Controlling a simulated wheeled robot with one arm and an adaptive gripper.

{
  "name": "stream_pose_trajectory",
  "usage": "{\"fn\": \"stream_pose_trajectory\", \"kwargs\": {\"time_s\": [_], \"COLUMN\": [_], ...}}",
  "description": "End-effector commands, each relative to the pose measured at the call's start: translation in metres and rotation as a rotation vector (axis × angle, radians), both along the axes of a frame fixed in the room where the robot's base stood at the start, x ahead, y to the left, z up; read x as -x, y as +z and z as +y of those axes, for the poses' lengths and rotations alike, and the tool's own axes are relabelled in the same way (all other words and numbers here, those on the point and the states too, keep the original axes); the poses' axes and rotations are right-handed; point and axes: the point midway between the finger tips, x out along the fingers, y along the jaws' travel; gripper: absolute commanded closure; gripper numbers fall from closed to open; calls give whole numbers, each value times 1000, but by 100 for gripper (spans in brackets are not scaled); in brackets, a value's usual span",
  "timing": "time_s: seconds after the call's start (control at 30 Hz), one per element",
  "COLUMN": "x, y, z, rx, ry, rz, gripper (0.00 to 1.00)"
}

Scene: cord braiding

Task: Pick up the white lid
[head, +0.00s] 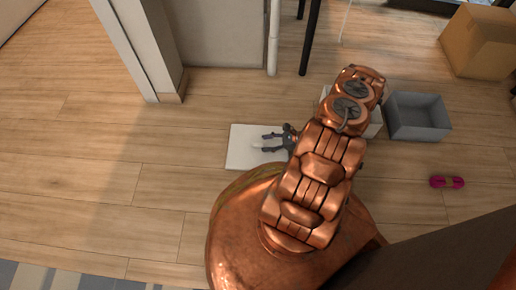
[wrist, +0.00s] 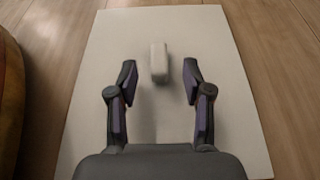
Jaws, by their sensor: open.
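The white lid (head: 238,155) lies flat on the wooden floor, left of my arm in the head view. It fills most of the wrist view (wrist: 95,120), with a small raised white handle (wrist: 159,62) on its top. My gripper (head: 266,142) is over the lid, with its fingers pointing left. In the wrist view my gripper (wrist: 160,72) is open, one finger on each side of the handle, with a gap on both sides. I cannot tell how far above the lid the fingertips are. My arm hides the lid's right part in the head view.
A white box (head: 375,129) stands behind my arm, partly hidden. A grey open bin (head: 420,132) is to its right. A pink cord bundle (head: 447,182) lies on the floor at right. A cardboard box (head: 480,45) is at the far right. The floor left of the lid is clear.

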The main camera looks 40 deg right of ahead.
Motion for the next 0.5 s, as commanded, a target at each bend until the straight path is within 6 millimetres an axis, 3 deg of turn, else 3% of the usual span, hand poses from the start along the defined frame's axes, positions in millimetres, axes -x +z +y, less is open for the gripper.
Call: {"fn": "stream_pose_trajectory", "kwargs": {"time_s": [0.2,0.5], "x": [-12,-14], "y": [-9,-8], "z": [15,17], "rx": [-3,-3], "ry": [1,0], "rz": [-1,-1], "gripper": [50,50]}}
